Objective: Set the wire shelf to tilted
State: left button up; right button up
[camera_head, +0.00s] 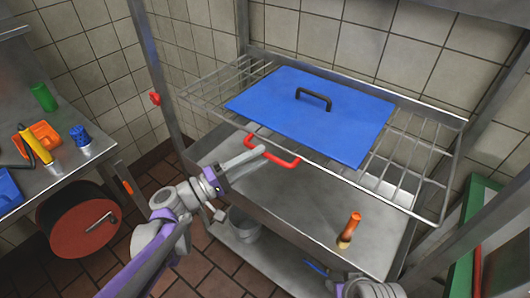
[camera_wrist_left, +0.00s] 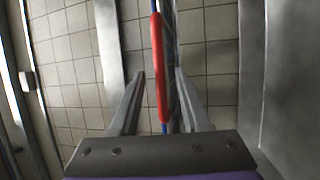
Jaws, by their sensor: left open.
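The wire shelf (camera_head: 420,150) is a metal grid in the steel rack, and it looks about level. A blue board (camera_head: 340,127) with a black handle (camera_head: 313,98) lies on it. A red handle (camera_head: 284,161) is on the shelf's front edge. My left gripper (camera_head: 258,155) reaches up to the left part of this handle and is open. In the left wrist view the red bar (camera_wrist_left: 158,70) runs between the two open fingers (camera_wrist_left: 158,90), with a gap on each side. My right gripper's fingers do not show.
A steel shelf (camera_head: 300,205) lies below, with an orange-handled item (camera_head: 350,228) on it. A rack post (camera_head: 155,70) with a red knob (camera_head: 155,98) stands left of the wire shelf. A side table (camera_head: 85,165) holds several small items at the left. A grey bucket (camera_head: 243,226) stands lower down.

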pick_arm(q)
jog(key=shift+x, duration=1.45)
grip_shut()
dwell(0.3)
